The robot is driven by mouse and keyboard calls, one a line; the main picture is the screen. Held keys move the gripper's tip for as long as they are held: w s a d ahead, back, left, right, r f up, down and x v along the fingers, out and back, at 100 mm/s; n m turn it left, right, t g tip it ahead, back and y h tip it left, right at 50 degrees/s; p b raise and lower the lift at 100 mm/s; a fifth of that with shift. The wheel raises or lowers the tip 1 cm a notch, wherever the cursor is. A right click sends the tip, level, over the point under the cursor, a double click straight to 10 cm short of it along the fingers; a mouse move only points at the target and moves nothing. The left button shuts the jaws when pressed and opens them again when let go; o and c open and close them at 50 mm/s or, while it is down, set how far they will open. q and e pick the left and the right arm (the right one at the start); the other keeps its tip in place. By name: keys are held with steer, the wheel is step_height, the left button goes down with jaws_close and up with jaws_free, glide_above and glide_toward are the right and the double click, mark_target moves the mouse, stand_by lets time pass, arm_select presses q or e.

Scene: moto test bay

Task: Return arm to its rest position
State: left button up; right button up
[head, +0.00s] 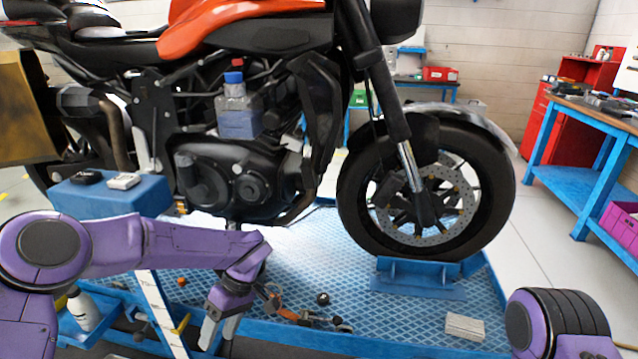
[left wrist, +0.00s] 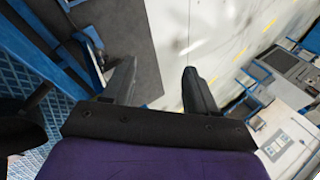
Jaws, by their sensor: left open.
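My left arm comes in from the left in the head view, and its purple gripper (head: 220,330) hangs fingers down in front of the blue lift platform's near edge. In the left wrist view the two dark fingers of my left gripper (left wrist: 160,90) stand wide apart. Nothing is between them but floor further off. Part of my right arm shows at the lower right of the head view, but its gripper is out of view.
An orange and black motorcycle (head: 240,110) stands on the blue lift platform (head: 420,318). Small parts and a pale box (head: 464,327) lie on the platform near my left gripper's side and at right. A blue workbench (head: 590,120) stands at the right, with clear floor before it.

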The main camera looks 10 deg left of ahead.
arm_select(q)
steer(key=a+f+n+t+y, duration=0.2)
steer(key=a+f+t+y, duration=0.35)
steer(key=f+t, duration=0.4)
steer(key=s+f+m+h, duration=0.3)
steer(key=s+f+m, duration=0.1)
steer(key=s, duration=0.8)
steer(key=s+f+m+g+h, duration=0.1)
steer(key=s+f+m+h, duration=0.2)
steer(key=s+f, duration=0.4)
steer(key=s, duration=0.6)
steer(key=shift+s+d+m, duration=0.3)
steer(key=shift+d+m, duration=0.05)
steer(key=shift+m, duration=0.05)
